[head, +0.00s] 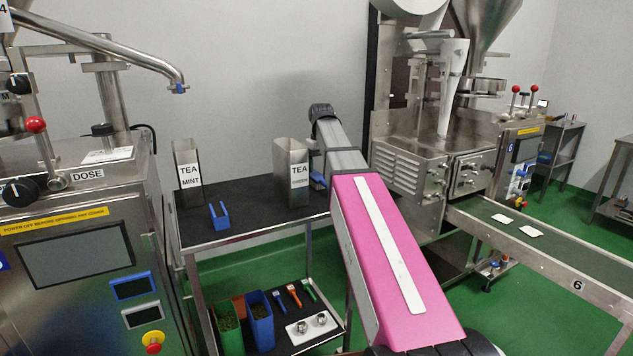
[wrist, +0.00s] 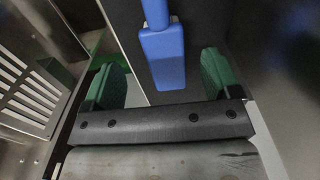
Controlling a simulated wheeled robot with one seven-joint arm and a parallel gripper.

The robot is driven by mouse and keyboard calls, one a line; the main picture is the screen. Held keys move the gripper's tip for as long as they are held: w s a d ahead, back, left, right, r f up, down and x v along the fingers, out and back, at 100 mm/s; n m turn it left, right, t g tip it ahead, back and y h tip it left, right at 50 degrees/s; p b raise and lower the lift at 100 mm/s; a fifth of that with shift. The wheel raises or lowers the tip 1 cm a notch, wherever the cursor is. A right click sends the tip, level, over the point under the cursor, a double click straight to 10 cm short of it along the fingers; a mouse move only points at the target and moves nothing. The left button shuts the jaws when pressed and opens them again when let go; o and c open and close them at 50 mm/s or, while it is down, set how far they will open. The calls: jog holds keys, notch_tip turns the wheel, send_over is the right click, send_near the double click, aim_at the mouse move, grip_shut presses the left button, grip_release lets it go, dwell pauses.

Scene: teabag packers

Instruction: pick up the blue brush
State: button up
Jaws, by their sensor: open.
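The blue brush (wrist: 164,55) lies on a dark surface in the wrist view, with a narrow handle running up out of the picture and a wide block at its near end. My gripper (wrist: 159,68) is open, with one green finger on each side of the block and gaps on both sides. Whether the block lies at finger depth I cannot tell. In the head view a small blue piece, likely the brush (head: 318,181), shows beside my arm at the table's right edge. My arm hides the rest of it and my fingers.
The black-topped table (head: 245,228) carries a mint tea tin (head: 187,158), a second tea tin (head: 292,158) close left of my arm, and a blue U-shaped piece (head: 219,215). Its lower shelf holds bins and small brush-like tools. A packing machine (head: 412,170) stands close right.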

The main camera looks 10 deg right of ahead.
aim_at(320, 177)
jog(key=shift+s+a+f, duration=0.1)
jog(key=shift+a+f, duration=0.05)
jog(key=shift+f, duration=3.1)
jog(key=c, duration=1.1)
